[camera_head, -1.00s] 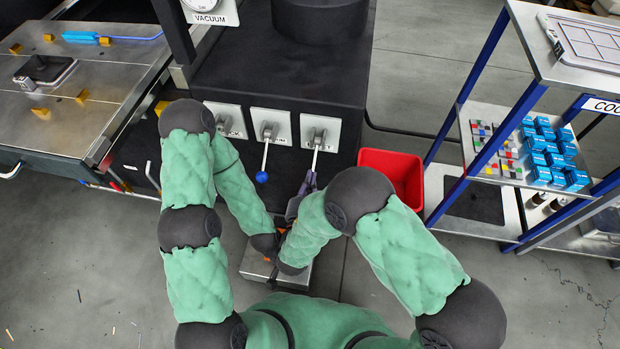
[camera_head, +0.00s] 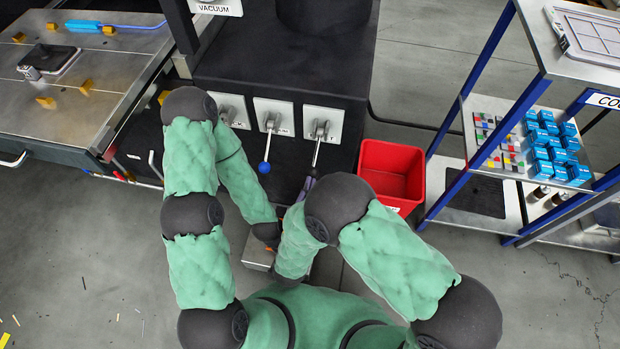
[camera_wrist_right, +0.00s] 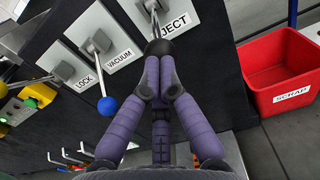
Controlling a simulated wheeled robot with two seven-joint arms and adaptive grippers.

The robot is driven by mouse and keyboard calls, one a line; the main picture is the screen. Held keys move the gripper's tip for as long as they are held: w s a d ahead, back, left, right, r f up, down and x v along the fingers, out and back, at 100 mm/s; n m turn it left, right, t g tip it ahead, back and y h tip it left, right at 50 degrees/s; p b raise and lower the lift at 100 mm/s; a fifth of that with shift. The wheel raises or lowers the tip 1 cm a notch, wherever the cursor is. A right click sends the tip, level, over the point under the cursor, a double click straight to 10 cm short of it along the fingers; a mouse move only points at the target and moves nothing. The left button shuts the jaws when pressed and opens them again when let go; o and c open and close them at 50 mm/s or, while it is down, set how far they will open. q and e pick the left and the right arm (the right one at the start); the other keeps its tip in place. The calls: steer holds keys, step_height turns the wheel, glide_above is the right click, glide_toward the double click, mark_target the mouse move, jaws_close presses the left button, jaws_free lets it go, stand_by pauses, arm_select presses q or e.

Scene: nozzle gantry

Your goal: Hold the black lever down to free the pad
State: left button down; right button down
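The black lever (camera_wrist_right: 155,18) comes out of the white plate marked EJECT in the right wrist view. In the head view its pale shaft (camera_head: 316,152) slants down from the right-hand plate. My right gripper (camera_wrist_right: 160,52) has its purple fingers closed together around the dark knob at the lever's end, which they mostly cover. In the head view my right gripper (camera_head: 307,187) is largely hidden by my arm. My left gripper is hidden below my left wrist. A dark flat piece (camera_head: 50,57) lies on the metal bed; I cannot tell whether it is the pad.
A blue-knobbed VACUUM lever (camera_head: 265,166) and a LOCK lever (camera_wrist_right: 62,72) stand beside the black one. A red SCRAP bin (camera_head: 392,170) is close on the right. A blue-framed shelf (camera_head: 470,85) stands further right. Yellow blocks sit on the metal bed (camera_head: 70,120).

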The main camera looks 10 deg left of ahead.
steer(key=s, duration=0.5)
steer(key=shift+a+f+p, duration=0.1)
steer(key=shift+a+p, duration=0.15)
steer(key=shift+p, duration=0.1)
steer(key=shift+w, duration=0.1)
